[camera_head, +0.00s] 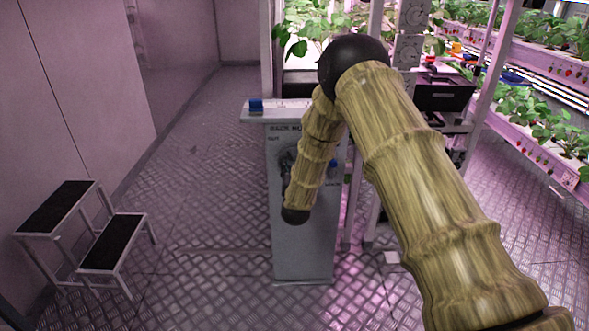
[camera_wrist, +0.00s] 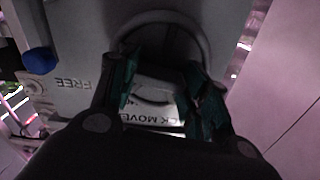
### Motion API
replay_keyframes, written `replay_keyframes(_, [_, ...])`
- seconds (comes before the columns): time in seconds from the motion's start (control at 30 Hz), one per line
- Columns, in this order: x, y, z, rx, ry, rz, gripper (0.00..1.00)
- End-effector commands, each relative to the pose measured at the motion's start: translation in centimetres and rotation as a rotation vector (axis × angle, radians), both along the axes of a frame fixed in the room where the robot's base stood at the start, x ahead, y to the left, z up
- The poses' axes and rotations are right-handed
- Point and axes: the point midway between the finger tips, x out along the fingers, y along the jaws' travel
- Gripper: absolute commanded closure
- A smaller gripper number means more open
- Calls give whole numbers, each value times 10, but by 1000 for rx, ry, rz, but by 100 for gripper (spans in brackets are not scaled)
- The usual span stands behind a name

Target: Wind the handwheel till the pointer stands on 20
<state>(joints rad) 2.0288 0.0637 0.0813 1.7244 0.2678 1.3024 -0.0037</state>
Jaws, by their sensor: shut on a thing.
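The handwheel (camera_wrist: 168,15) shows in the wrist view as a grey curved rim on the front of a grey cabinet. My gripper (camera_wrist: 166,92) has its green-padded fingers either side of a pale grey part of the wheel and is shut on it; the exact contact is partly hidden. In the head view the cabinet (camera_head: 302,245) stands upright, and my arm hides most of the wheel and my gripper. A blue pointer block (camera_head: 256,106) sits near the left end of the pale scale ledge (camera_head: 283,117) on top. The scale numbers are too small to read.
A blue knob (camera_wrist: 39,60) is beside the wheel, near a "FREE" label. A two-step stool (camera_head: 95,235) stands at the left on open metal floor. Plant racks (camera_head: 545,120) line the right, and a rack post (camera_head: 362,200) stands close to the cabinet.

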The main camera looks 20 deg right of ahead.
Motion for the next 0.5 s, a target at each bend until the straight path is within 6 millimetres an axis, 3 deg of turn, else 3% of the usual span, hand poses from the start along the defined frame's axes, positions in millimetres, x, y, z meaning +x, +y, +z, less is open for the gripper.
replay_keyframes(0.03, [-1,1,-4,1,7,2,78])
replay_keyframes(0.07, [-1,1,-4,2,6,2,50])
replay_keyframes(0.17, [-1,1,-3,1,5,2,32])
replay_keyframes(0.5, [-1,1,-1,2,3,1,32])
